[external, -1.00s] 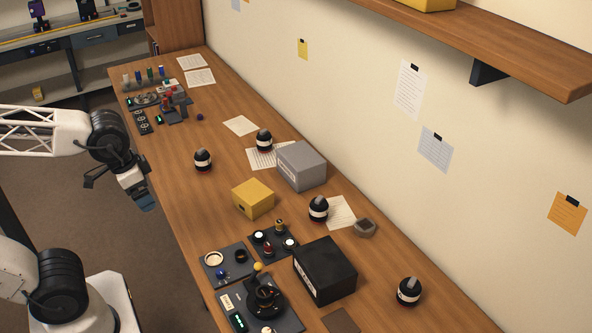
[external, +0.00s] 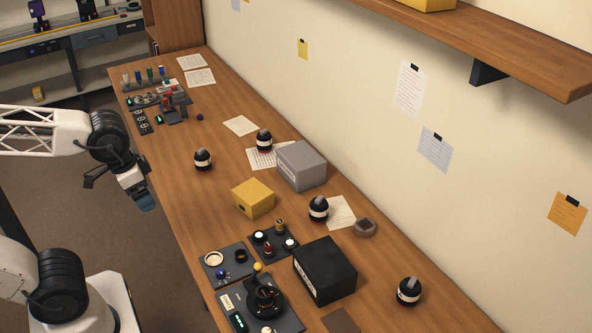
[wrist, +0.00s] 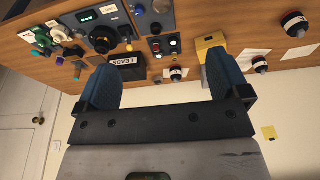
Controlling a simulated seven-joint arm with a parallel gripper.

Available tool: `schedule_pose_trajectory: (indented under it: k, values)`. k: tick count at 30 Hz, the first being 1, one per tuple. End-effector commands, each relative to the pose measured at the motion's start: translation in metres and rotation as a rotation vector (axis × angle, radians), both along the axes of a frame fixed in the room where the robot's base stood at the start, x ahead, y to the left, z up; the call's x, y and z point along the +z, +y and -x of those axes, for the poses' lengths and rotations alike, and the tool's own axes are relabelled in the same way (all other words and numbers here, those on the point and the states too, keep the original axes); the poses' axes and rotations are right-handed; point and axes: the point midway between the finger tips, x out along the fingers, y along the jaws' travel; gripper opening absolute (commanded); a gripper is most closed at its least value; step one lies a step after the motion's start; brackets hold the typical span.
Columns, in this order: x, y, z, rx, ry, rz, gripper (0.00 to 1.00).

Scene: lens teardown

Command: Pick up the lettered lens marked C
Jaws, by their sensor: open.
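Several black, rounded lenses with white bands stand on the wooden bench in the external view: one near the front edge (external: 203,160), one by a paper (external: 264,141), one between the grey and black boxes (external: 318,209), and one at the near right (external: 409,291). Three show in the wrist view, at the centre (wrist: 178,73), right (wrist: 260,64) and top right (wrist: 295,24). Their letters are too small to read, so I cannot tell which is C. My gripper (external: 146,200) is open and empty, left of the bench; its blue fingers (wrist: 165,82) are wide apart.
A yellow box (external: 253,198), grey box (external: 302,165) and black box (external: 325,270) stand among the lenses. Control panels (external: 228,263) and a joystick unit (external: 264,299) fill the near left. A small grey dish (external: 365,228) lies near the wall. Bare wood surrounds the front-edge lens.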

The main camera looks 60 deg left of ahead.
Motion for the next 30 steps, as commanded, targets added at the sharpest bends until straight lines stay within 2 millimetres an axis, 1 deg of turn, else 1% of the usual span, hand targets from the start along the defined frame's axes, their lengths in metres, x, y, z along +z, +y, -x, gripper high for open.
schedule_pose_trajectory:
  k: [10, 12, 21, 26, 30]
  values:
    - [0.0, 0.0, 0.0, 0.0, 0.0, 0.0, 0.94]
    - [0.0, 0.0, 0.0, 0.0, 0.0, 0.0, 0.97]
    - [0.0, -0.001, -0.002, 0.005, 0.003, 0.007, 0.97]
    - [-0.002, -0.005, -0.011, 0.041, 0.02, 0.05, 0.97]
    - [-0.007, -0.013, -0.027, 0.11, 0.052, 0.13, 0.97]
